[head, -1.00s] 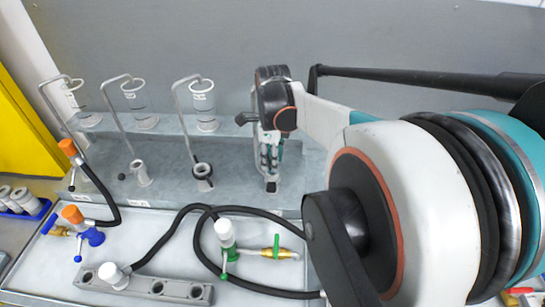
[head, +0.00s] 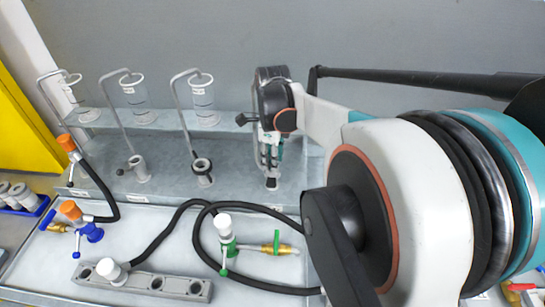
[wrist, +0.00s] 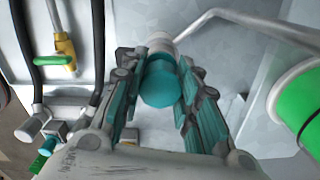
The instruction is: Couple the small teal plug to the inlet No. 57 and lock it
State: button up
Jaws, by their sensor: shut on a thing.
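The small teal plug (wrist: 158,88) sits between my gripper's fingers in the wrist view. A pale grey cylinder (wrist: 160,43) is just beyond the plug and looks in line with it; I cannot tell whether the two are joined or locked. My gripper (head: 270,158) points down at the back shelf in the head view, its fingers around the plug. A short grey inlet stub (head: 271,184) shows directly beneath the fingers. Its number is not readable, and the plug is hidden by the fingers there.
Two other inlets (head: 203,168) (head: 139,168) stand to the left, with clear vessels (head: 202,95) and bent pipes behind. A large green vessel (wrist: 300,105) is close at right.

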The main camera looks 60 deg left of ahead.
jog(key=shift+f, duration=0.45)
dwell(0.6)
jog(key=o, duration=1.1)
jog(key=shift+o, duration=0.3)
jog(key=shift+r+p, duration=1.8)
jog(key=shift+r, duration=2.1)
jog(key=shift+w, duration=0.1)
